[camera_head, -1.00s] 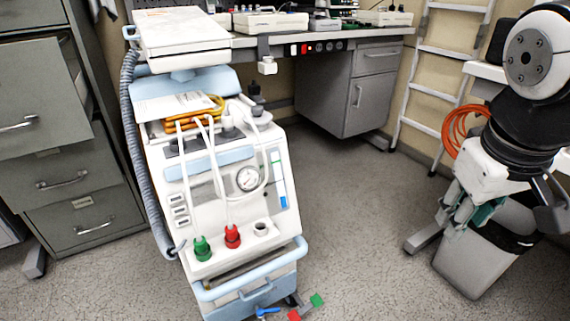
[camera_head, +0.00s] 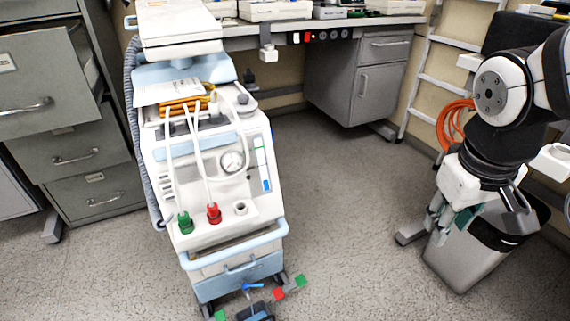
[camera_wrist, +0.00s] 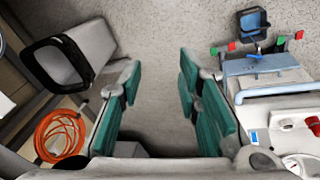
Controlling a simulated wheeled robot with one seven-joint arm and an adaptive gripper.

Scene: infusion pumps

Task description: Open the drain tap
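The drain tap has a blue lever (camera_head: 252,287) low at the front of the white and light-blue machine (camera_head: 250,178), near the floor. In the wrist view the blue lever (camera_wrist: 256,53) shows at the upper right, beside the machine's light-blue lower front (camera_wrist: 262,65). My gripper (camera_head: 436,226) hangs to the right of the machine, well apart from the tap, in front of the waste bin. In the wrist view its green-padded fingers (camera_wrist: 157,108) are wide apart with only floor between them.
A small dark blue container (camera_wrist: 253,22) lies on the floor by the tap. A grey waste bin (camera_head: 462,262) stands right, near an orange hose coil (camera_head: 452,124). Floor between machine and bin is clear.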

